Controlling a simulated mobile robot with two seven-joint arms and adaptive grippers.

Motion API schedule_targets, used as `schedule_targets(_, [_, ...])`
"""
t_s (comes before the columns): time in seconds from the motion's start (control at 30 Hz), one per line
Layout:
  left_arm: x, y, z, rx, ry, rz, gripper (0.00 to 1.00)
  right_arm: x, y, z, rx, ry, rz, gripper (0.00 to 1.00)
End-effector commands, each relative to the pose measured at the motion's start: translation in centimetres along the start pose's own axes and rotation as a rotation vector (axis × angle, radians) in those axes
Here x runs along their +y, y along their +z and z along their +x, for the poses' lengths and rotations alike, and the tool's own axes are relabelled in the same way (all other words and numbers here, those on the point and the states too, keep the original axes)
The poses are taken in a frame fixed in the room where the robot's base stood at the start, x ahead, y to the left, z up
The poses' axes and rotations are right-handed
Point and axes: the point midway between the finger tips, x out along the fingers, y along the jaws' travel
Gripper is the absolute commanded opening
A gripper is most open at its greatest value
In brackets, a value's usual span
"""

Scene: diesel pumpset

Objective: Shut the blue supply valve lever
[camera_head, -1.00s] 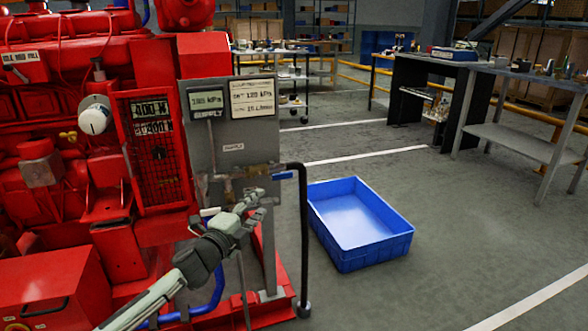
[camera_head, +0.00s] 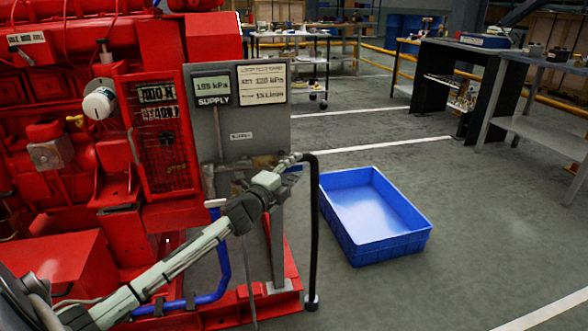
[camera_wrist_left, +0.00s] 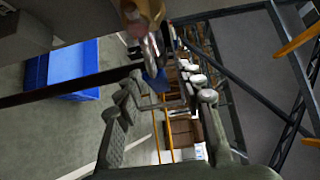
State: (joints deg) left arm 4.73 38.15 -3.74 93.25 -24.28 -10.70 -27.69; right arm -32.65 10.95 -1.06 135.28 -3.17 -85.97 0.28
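The blue supply valve lever (camera_head: 295,169) sits at the lower right of the grey panel (camera_head: 262,152), mostly hidden behind my left gripper in the head view. In the left wrist view the blue lever (camera_wrist_left: 154,84) hangs ahead, below a brass and silver valve body (camera_wrist_left: 143,22). My left gripper (camera_head: 288,164) reaches in from the lower left up to the lever. In the wrist view its fingers (camera_wrist_left: 160,78) are spread apart, and the lever shows in the gap between them. I cannot tell whether they touch it. My right gripper is not in view.
A black bent pipe (camera_head: 314,230) stands right beside the gripper. The red pumpset (camera_head: 60,130) fills the left. A blue crate (camera_head: 385,249) stands on the floor at right, with open floor beyond.

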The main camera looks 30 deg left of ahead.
Motion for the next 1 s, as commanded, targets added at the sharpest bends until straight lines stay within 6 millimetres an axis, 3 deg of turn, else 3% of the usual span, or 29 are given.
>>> schedule_targets(0.23, [0.06,-0.04,0.09,0.001,0.001,0.000,0.38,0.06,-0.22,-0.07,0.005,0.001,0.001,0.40])
schedule_targets(0.53, [0.06,-0.04,0.07,0.000,0.001,0.000,0.01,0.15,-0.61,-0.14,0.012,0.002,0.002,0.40])
schedule_targets(1.0, [0.10,-0.03,0.06,0.000,-0.002,-0.003,0.00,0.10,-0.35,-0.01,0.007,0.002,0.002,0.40])
